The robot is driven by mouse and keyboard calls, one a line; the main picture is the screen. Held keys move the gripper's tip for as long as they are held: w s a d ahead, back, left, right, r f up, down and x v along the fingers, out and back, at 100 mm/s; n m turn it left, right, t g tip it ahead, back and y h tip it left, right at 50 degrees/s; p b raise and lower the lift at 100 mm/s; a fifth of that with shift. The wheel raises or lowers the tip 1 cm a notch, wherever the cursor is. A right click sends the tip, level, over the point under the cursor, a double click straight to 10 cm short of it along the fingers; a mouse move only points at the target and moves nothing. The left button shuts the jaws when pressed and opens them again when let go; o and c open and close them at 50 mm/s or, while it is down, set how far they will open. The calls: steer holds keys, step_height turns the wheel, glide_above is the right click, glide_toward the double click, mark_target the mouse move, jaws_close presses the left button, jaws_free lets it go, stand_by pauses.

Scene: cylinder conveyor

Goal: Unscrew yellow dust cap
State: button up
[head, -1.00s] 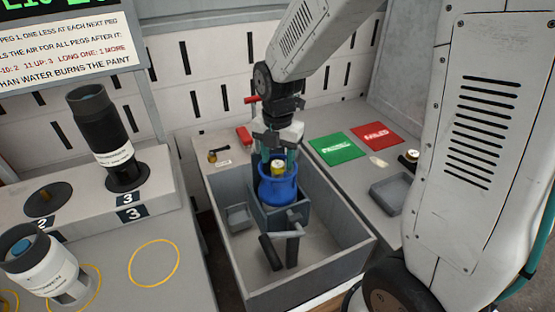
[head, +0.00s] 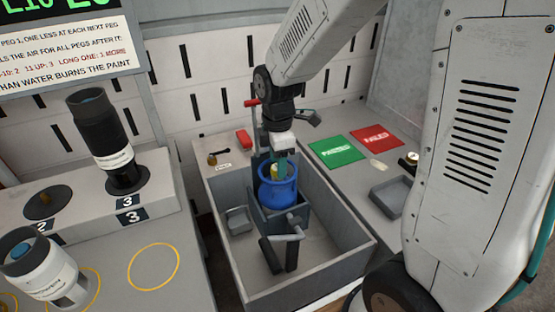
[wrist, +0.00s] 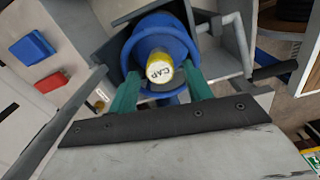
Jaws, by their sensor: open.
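The yellow dust cap (wrist: 160,72), marked "CAP", sits at the top centre of the blue cylinder (wrist: 152,38) in the wrist view. In the head view the cap (head: 273,170) shows partly behind the fingers, and the cylinder (head: 278,194) stands upright in a grey holder (head: 262,212). My gripper (wrist: 161,84) is open, with its green fingers on either side of the cap. They point down into the collar, and I cannot tell whether either touches the cap. In the head view my gripper (head: 279,168) is directly above the cylinder.
A grey open bin (head: 330,262) surrounds the holder, with a small tray (head: 238,219) inside. A green pad (head: 337,149) and a red pad (head: 376,138) lie on the right. A black cylinder (head: 106,140) stands on a ledge at the left.

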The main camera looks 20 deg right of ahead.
steer(key=shift+m, duration=0.7)
steer(key=m, duration=0.5)
steer(key=shift+m, duration=0.5)
steer(key=m, duration=0.5)
steer(key=shift+m, duration=0.5)
